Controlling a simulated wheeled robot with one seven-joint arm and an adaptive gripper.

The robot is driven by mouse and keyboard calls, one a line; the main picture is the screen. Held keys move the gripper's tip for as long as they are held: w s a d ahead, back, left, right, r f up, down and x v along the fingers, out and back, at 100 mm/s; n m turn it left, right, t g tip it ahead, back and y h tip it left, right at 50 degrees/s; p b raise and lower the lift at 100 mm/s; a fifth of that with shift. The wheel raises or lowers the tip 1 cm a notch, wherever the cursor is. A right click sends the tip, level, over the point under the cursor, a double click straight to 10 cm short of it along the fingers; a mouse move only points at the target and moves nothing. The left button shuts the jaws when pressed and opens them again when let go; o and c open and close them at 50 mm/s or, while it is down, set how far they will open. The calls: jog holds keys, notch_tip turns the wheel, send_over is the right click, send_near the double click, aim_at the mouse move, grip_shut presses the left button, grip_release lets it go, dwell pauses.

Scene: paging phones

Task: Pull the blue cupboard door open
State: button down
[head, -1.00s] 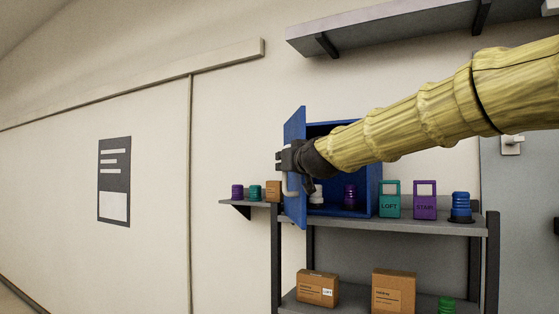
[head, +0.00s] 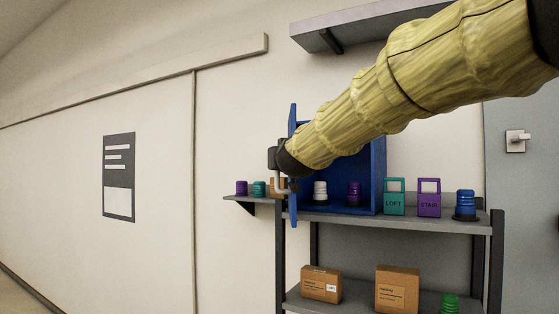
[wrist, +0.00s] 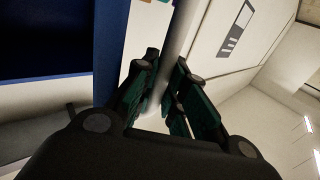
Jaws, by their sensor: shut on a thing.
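The blue cupboard (head: 377,180) stands on the upper shelf of the rack, with its blue door (head: 294,208) swung well open on the left side, seen almost edge-on. My gripper (head: 281,178) is at the door's outer face, shut on the pale door handle (head: 277,186). In the wrist view the handle (wrist: 180,45) passes as a grey bar between the fingers of my gripper (wrist: 165,92). The door edge (wrist: 108,50) shows beside it. My arm hides the cupboard's top and part of the door. A white item (head: 320,192) and a purple item (head: 354,194) stand inside.
A teal LOFT tag (head: 394,200), a purple STAIR tag (head: 429,200) and a blue item (head: 465,203) stand right of the cupboard. Small items, including a purple one (head: 241,188), sit on a side shelf behind the door.

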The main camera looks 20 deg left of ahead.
jog(key=shift+s+a+r, duration=0.15)
jog(key=shift+a+r, duration=0.05)
jog(key=shift+r, duration=0.05)
jog(key=c, duration=1.7)
grip_release()
jog(key=shift+a, duration=0.15)
jog(key=shift+d+f, duration=0.2)
jog(key=v, duration=1.1)
jog(key=shift+s+d, duration=0.25)
jog(key=shift+d, duration=0.05)
jog(key=shift+c, duration=0.6)
